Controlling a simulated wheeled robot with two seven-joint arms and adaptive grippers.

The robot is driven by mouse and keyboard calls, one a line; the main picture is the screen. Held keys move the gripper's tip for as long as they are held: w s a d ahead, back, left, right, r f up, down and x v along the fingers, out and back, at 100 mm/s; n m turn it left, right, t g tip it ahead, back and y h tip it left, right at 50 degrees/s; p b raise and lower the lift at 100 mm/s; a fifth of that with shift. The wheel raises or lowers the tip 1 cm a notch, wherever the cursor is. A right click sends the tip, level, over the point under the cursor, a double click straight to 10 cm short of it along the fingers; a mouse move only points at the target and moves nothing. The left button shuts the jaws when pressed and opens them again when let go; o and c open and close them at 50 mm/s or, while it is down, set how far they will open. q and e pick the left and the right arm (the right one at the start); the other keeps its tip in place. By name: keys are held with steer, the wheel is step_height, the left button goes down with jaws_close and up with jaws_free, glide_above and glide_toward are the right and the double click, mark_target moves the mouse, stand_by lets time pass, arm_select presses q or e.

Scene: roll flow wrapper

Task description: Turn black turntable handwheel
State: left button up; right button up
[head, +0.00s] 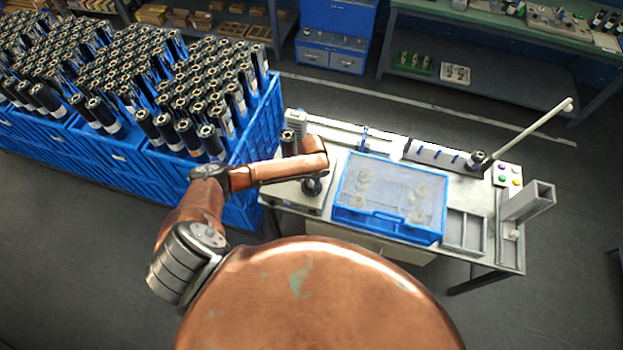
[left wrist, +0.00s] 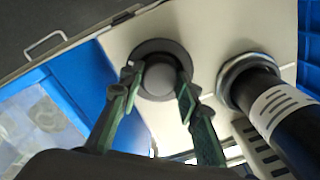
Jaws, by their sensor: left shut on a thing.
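The black turntable handwheel (left wrist: 158,50) shows in the left wrist view as a dark round rim with a grey round middle, set on a pale plate. My left gripper (left wrist: 156,82) has one greenish finger on each side of the round middle and is shut on it. In the head view my left gripper (head: 312,187) points down at the left end of the bench, and it and my arm mostly hide the handwheel. My right gripper is in neither view.
A black roll with a white label (left wrist: 282,110) stands right beside the handwheel. A blue lidded bin (head: 385,222) is close on its right. Blue crates full of rolls (head: 120,170) stand left of the bench. A pale rod (head: 530,130) slants up at the bench's right.

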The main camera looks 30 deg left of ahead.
arm_select(q)
steer(key=shift+w+r+n+p, duration=0.1)
steer(key=shift+n+p, duration=0.75)
steer(key=shift+n, duration=0.05)
steer(key=o, duration=1.2)
steer(key=shift+c, duration=0.2)
steer(key=shift+r, duration=0.1)
step_height(320, 180, up, 12)
steer(key=shift+d+f, duration=0.1)
steer(key=shift+f, duration=0.1)
